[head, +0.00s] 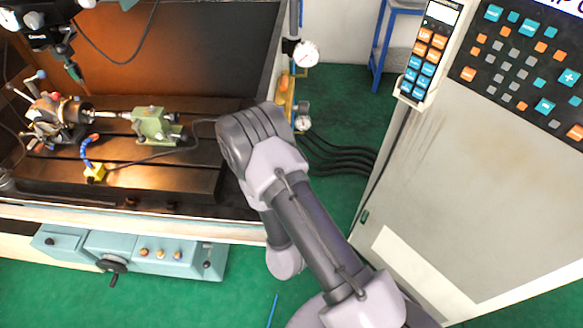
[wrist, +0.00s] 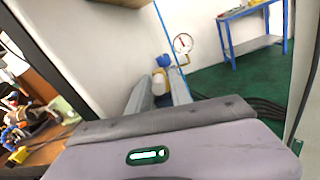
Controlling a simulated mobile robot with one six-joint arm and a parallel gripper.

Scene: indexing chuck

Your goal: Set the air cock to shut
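A vertical blue air line with a round white gauge (head: 305,54) stands at the right end of the machine bed. Below that gauge on the line is a small orange-yellow part (head: 284,83), and a second gauge (head: 303,123) sits lower. I cannot tell for sure which part is the air cock or how its handle is turned. In the wrist view my gripper (wrist: 161,78) has two grey fingers apart, pointing toward the air line, with blue and yellowish parts beyond the gap. One gauge (wrist: 183,43) shows above the fingers. The head view hides my gripper behind my arm.
The machine bed (head: 200,183) carries a chuck (head: 57,118) and a green tailstock (head: 154,125) at left. A control cabinet (head: 450,190) stands at right. Black hoses (head: 340,160) run over the green floor. A blue bench (wrist: 250,45) is at the back.

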